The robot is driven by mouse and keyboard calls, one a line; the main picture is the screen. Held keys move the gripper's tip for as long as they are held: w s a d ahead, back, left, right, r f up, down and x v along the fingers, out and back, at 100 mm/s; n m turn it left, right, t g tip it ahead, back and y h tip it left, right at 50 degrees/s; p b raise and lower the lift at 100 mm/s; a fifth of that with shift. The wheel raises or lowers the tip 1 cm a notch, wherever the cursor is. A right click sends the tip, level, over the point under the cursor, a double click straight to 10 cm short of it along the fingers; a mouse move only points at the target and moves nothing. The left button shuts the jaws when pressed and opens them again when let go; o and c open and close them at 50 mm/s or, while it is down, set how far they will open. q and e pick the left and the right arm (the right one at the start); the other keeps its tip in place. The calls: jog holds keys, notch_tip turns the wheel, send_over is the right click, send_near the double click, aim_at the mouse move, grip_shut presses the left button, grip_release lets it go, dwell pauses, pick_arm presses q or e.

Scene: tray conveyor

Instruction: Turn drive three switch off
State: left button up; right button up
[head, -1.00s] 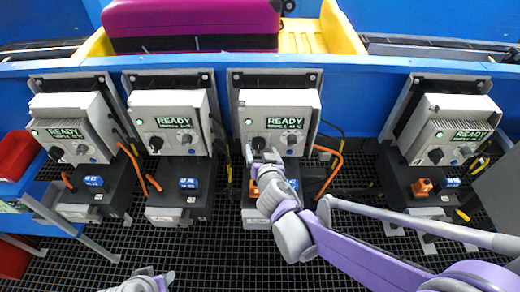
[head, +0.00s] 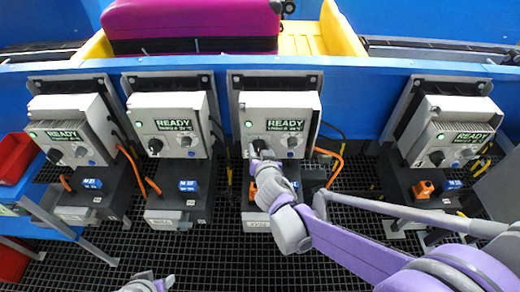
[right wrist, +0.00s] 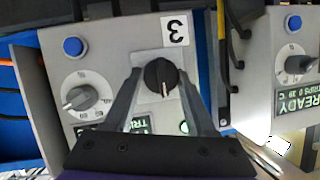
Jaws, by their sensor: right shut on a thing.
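The drive three box (head: 280,104) is the third from the left in the head view, with a green lamp and a READY display. In the right wrist view the box face (right wrist: 105,55) carries a label "3" (right wrist: 175,28). Its black rotary switch (right wrist: 160,76) has a white mark pointing down in the picture, towards the display side. My right gripper (right wrist: 157,77) is shut on this switch, one finger on each side. In the head view my right gripper (head: 258,152) hides most of the switch. My left gripper (head: 150,281) is partly cut off at the bottom edge.
Similar drive boxes stand to the left (head: 172,104) and right (head: 452,113), all showing READY. A grey dial (right wrist: 80,98) and a blue button (right wrist: 73,46) sit beside the switch. Orange cables (head: 333,165) hang close by. A black grid floor lies in front.

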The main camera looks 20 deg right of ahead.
jog(key=shift+a, duration=0.1)
grip_shut()
jog(key=shift+a+r+n+g+h+p, duration=0.15)
jog(key=shift+n+g+h+p, duration=0.15)
jog(key=shift+n+h+p, duration=0.6)
jog(key=shift+w+n, duration=0.1)
jog(key=shift+n, duration=0.6)
jog(key=shift+a+n+h, duration=0.15)
jog(key=shift+n+h, duration=0.65)
jog(key=shift+h, duration=0.1)
jog(key=shift+a+f+n+g+h, duration=0.1)
jog(key=shift+f+n+g+h, duration=0.15)
jog(key=shift+n+h, duration=0.55)
jog(key=shift+n+h+b, duration=0.6)
jog(key=shift+n+b, duration=0.05)
jog(key=shift+n, duration=0.45)
jog(key=n+h+b, duration=0.1)
jog(key=n+h, duration=0.1)
jog(key=n, duration=0.1)
jog(key=shift+w+a+f+n+b, duration=0.1)
jog(key=shift+a+f+n+b, duration=0.05)
jog(key=shift+n+b, duration=0.2)
